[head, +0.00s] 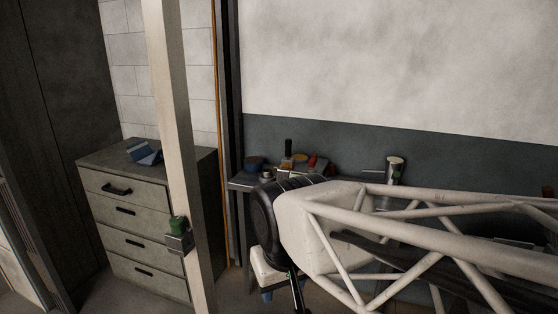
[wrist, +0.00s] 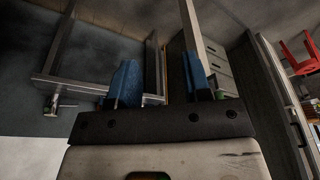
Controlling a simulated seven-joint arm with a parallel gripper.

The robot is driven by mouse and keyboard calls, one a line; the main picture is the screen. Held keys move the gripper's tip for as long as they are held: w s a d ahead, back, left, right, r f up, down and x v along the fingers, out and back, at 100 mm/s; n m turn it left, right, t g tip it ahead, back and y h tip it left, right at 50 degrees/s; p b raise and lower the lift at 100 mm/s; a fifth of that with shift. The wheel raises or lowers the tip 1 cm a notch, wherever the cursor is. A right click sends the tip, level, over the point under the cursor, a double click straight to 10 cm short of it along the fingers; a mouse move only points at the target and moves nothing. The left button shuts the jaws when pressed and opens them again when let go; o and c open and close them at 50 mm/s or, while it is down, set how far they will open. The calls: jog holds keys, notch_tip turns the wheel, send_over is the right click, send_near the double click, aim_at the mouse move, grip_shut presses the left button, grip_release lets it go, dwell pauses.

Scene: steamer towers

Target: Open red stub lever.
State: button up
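My gripper (wrist: 160,82) shows in the wrist view with its two blue fingers well apart and nothing between them. In the head view it is mostly hidden behind my arm. I cannot clearly make out a red stub lever. A small red piece (head: 312,160) stands among items on the bench, too small to identify. A metal pipe-like fitting (head: 394,168) stands at the back right of the bench, partly behind my arm, with no red visible on it. A larger red object (wrist: 299,52) shows at the right of the wrist view, apart from my gripper.
The bench (head: 240,181) is by the wall, its right part hidden by my arm. A grey drawer cabinet (head: 122,216) stands left, with a blue item (head: 145,153) on top.

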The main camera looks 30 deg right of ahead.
jog(key=o, duration=1)
jog(key=shift+m, duration=0.9)
jog(key=w+r, duration=0.1)
jog(key=w, duration=0.1)
jog(key=w+r, duration=0.1)
jog(key=w, duration=0.1)
jog(key=w+d+r, duration=0.1)
jog(key=w, duration=0.1)
jog(key=shift+r, duration=0.15)
jog(key=shift+c, duration=0.2)
jog(key=shift+o, duration=0.2)
jog(key=w+d+r+m, duration=0.2)
jog(key=w+r, duration=0.1)
jog(key=w, duration=0.4)
jog(key=w+d+r+m, duration=0.2)
jog(key=w+d+r, duration=0.1)
jog(key=w, duration=0.5)
jog(key=shift+m+y, duration=0.3)
jog(key=shift+m, duration=0.1)
jog(key=m+y, duration=0.3)
jog(key=m, duration=1.7)
send_over(313, 158)
jog(key=s+d, duration=0.2)
notch_tip(313, 158, down, 17)
jog(key=shift+s+t, duration=0.2)
jog(key=shift+t, duration=0.1)
jog(key=shift+x, duration=3.8)
